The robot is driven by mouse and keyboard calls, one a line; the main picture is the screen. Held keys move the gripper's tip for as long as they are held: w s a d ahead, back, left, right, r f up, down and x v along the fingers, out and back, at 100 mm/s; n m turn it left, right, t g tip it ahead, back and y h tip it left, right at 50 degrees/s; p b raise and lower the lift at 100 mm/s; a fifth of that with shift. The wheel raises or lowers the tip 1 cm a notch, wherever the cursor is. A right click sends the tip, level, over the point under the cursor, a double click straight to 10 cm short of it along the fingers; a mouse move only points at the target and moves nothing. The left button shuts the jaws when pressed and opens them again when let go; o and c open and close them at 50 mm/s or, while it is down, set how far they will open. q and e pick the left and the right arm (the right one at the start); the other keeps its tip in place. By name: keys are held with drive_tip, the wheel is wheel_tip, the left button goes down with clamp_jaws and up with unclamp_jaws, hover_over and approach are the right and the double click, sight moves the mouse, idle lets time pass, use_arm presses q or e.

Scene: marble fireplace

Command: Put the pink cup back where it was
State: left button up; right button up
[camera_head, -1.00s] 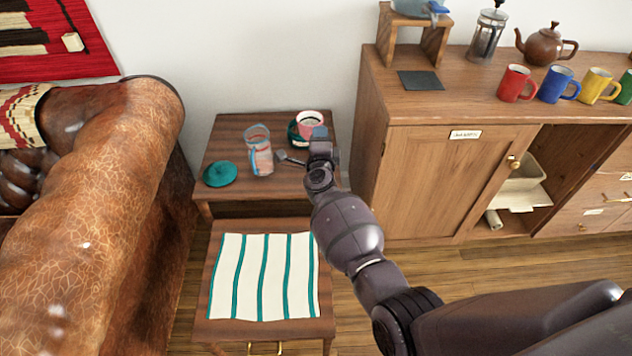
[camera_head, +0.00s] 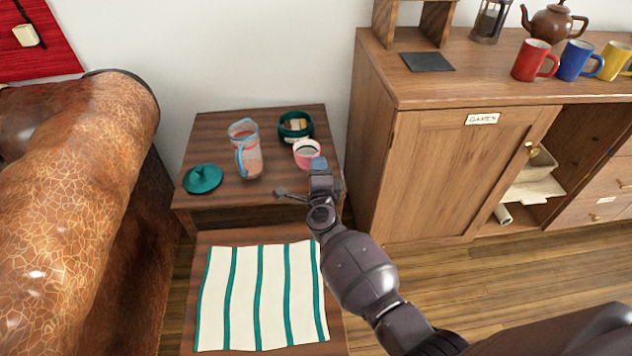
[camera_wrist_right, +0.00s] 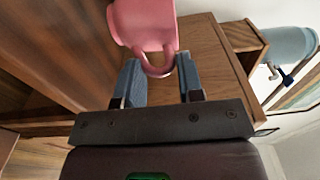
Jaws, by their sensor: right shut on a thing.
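My right gripper (camera_head: 319,166) is shut on the pink cup (camera_head: 307,154), at the front right of the small wooden side table. In the right wrist view, the cup's handle lies between the fingers of my gripper (camera_wrist_right: 158,66), and the pink cup (camera_wrist_right: 142,22) is beyond the fingertips. Whether the cup touches the tabletop I cannot tell. My left gripper is not in view.
On the side table (camera_head: 212,145) are a dark green pot (camera_head: 283,134) with small items inside, a glass pitcher (camera_head: 248,160) and a teal lid (camera_head: 203,180). A striped cloth (camera_head: 262,297) lies in front. A wooden cabinet (camera_head: 440,165) stands to the right.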

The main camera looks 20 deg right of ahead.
wheel_tip(320, 180, down, 4)
drive_tip(key=shift+s+f+b, duration=0.15)
drive_tip(key=shift+f+b, duration=0.05)
drive_tip(key=shift+b, duration=0.9)
drive_tip(key=shift+f, duration=0.2)
drive_tip(key=shift+r, duration=0.4)
drive_tip(key=shift+f, duration=0.25)
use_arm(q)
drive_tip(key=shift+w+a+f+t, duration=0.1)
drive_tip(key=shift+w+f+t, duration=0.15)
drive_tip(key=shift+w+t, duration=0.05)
use_arm(e)
drive_tip(key=o, duration=1)
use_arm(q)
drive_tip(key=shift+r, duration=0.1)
use_arm(e)
drive_tip(key=shift+r, duration=0.25)
